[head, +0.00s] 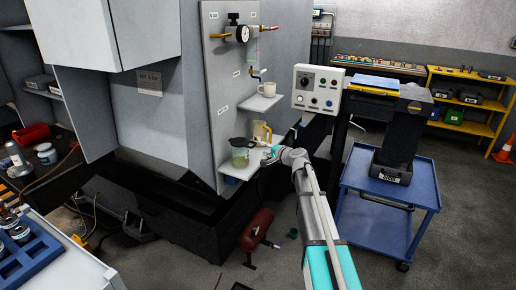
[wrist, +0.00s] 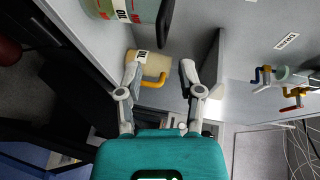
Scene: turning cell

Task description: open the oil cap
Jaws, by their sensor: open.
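I cannot make out an oil cap for certain in either view. A clear jug with green liquid and a dark top (head: 240,152) stands on the lower wall shelf; a greenish container with a label, likely the same jug, is cut off at the top of the wrist view (wrist: 122,10). A beige jug with a yellow handle (head: 261,131) stands beside it; it also shows in the wrist view (wrist: 148,66), labelled, between and beyond my fingers. My gripper (wrist: 161,72) is open and empty. In the head view my gripper (head: 268,154) is at the shelf's right edge.
The lower shelf (head: 229,180) is small. A white mug (head: 267,88) stands on the shelf above. A gauge (head: 243,34) and valves are on the panel. A control box (head: 317,89) and blue cart (head: 385,190) stand to the right, a red tank (head: 257,229) below.

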